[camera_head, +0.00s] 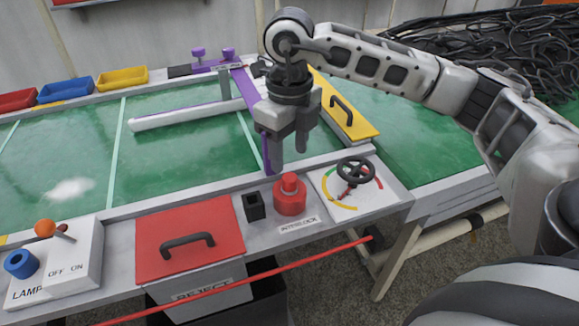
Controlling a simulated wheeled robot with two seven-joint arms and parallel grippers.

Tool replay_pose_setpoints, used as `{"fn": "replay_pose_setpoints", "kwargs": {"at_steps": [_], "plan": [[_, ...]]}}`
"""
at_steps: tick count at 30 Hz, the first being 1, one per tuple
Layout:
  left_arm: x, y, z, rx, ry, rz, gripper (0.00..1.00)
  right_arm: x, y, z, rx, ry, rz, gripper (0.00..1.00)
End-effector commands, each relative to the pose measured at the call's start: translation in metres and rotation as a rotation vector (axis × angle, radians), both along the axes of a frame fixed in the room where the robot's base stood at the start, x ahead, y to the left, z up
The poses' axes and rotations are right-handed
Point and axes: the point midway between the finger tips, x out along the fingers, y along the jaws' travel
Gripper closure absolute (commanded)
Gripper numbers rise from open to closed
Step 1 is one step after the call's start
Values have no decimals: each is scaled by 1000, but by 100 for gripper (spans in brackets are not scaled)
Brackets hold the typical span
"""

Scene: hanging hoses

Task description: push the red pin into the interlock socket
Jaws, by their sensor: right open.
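The red pin (289,196), a stout red piece with a narrower knob on top, stands upright on the grey front ledge behind the INTERLOCK label (299,225). The small black block with a dark opening in its top, seemingly the interlock socket (254,206), is just left of the pin and apart from it. My right gripper (289,152) points down above and slightly behind the pin, fingers apart, with nothing seen between them. It looks clear of the pin, though the exact gap is hard to tell. My left gripper is out of view.
A dial panel with a dark handwheel (355,172) is close right of the pin. A red lid with a handle (188,240) lies left of the socket. A purple bar (244,88) and white tube (185,115) are behind. A red cord (300,262) crosses in front.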

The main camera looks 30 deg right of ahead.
Motion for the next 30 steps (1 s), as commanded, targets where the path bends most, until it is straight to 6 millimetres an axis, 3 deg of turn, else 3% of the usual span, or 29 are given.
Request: {"fn": "replay_pose_setpoints", "kwargs": {"at_steps": [6, 12, 18, 30], "plan": [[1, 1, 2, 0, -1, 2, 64, 1, 0, 55, 0, -5, 0, 50], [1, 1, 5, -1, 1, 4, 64, 1, 0, 89, 0, -3, -1, 50], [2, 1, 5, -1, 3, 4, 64, 0, 0, 100, 0, 0, -1, 50], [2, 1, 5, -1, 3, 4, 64, 0, 0, 100, 0, 0, -1, 50]]}}
